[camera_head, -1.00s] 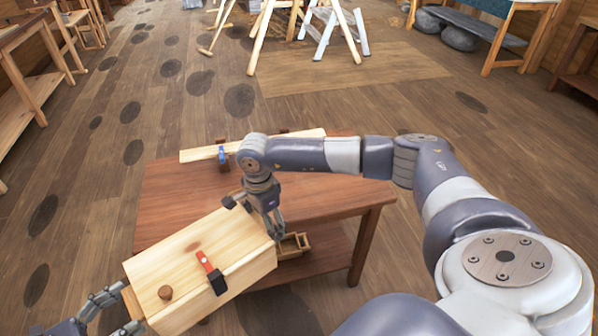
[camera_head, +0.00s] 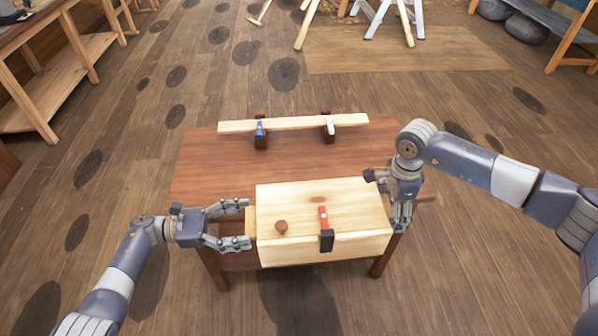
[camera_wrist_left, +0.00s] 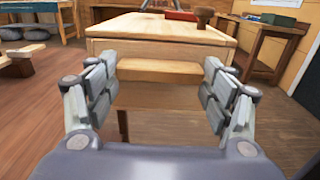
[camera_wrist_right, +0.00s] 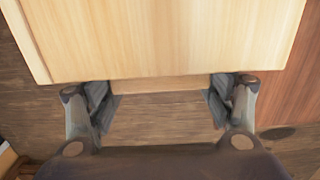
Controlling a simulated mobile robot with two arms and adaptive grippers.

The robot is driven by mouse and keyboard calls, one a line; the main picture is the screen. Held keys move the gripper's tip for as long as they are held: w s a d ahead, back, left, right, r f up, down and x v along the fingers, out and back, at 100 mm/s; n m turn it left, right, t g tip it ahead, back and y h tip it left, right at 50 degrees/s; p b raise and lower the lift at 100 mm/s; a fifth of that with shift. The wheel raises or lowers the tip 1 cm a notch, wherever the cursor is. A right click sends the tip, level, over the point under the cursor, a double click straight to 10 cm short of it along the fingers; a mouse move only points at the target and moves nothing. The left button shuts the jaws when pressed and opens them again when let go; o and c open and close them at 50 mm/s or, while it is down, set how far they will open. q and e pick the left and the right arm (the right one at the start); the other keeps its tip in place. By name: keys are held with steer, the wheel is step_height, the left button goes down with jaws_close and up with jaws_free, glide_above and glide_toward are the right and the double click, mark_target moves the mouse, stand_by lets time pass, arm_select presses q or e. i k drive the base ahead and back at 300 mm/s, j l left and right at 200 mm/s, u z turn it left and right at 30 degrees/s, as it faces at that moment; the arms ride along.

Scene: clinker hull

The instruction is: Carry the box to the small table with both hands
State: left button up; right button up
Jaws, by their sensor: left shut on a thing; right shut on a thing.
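The pale wooden box (camera_head: 350,218) has a round knob and a red and black clamp-like piece on top. It lies square across the front part of the reddish-brown small table (camera_head: 200,165) in the head view, covering its front edge. I cannot tell whether it touches the tabletop. My left gripper (camera_head: 247,224) is shut on the wooden grip at its left end; this grip also shows between the fingers in the left wrist view (camera_wrist_left: 165,70). My right gripper (camera_head: 400,214) is shut on the right-end grip, partly hidden by the wrist; the grip shows in the right wrist view (camera_wrist_right: 160,86).
A pale plank (camera_head: 295,124) on dark blocks with a blue and a white piece lies along the table's back edge. Bare tabletop shows between it and the box. A workbench (camera_head: 70,50) stands at the left and trestle legs (camera_head: 395,20) at the back.

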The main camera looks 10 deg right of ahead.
mark_target(299, 178)
steer(key=i+j, duration=0.15)
steer(key=i, duration=0.75)
